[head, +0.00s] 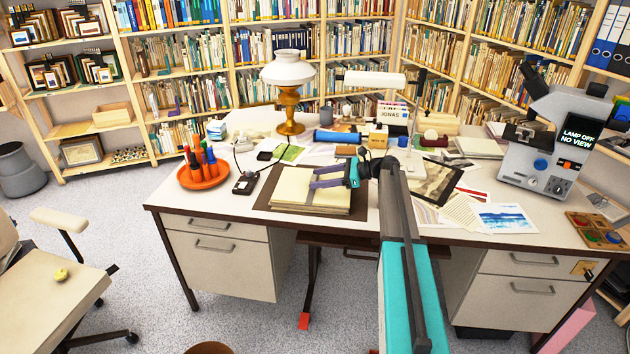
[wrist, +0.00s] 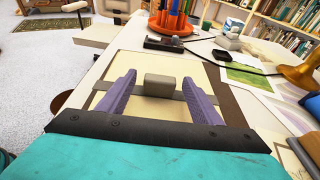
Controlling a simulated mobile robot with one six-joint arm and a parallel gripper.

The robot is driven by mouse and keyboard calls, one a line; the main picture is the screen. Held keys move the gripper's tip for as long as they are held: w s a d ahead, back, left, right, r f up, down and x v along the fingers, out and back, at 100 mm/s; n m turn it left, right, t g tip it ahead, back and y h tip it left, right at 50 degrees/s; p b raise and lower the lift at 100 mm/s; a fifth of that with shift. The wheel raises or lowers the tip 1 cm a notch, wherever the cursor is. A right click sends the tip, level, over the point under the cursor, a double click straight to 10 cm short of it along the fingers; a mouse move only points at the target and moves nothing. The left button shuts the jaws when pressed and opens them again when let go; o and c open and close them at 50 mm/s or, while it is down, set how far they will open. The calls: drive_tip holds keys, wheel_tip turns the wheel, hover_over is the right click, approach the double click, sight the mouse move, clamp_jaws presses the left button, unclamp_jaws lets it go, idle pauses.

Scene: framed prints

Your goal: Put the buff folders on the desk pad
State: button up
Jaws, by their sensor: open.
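A stack of buff folders (head: 292,186) lies flat on the brown desk pad (head: 262,196), with the pad's dark border showing around it. In the wrist view the top folder (wrist: 150,62) fills the middle, and the dark pad (wrist: 228,92) shows along its right side. My gripper (head: 312,178) is open above the stack, over its right part. In the wrist view the purple fingers of my gripper (wrist: 159,76) are spread apart over the folders. I cannot tell how high they are above the top folder.
An orange tray of pens (head: 204,175) and a black device (head: 245,183) stand left of the pad. A brass lamp (head: 289,105) and a blue roll (head: 337,137) are behind it. Prints (head: 505,217) and a microscope (head: 552,145) are at right.

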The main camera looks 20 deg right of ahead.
wheel_tip(320, 180, up, 3)
hover_over(345, 189)
drive_tip(key=shift+w+d+f+b, duration=0.1)
drive_tip(key=shift+b, duration=0.2)
idle(0.7)
wheel_tip(345, 189, up, 9)
drive_tip(key=p, duration=0.9)
drive_tip(key=shift+r+p, duration=0.25)
drive_tip(key=shift+p, duration=0.05)
drive_tip(key=shift+r+p, duration=0.3)
drive_tip(key=shift+r, duration=0.05)
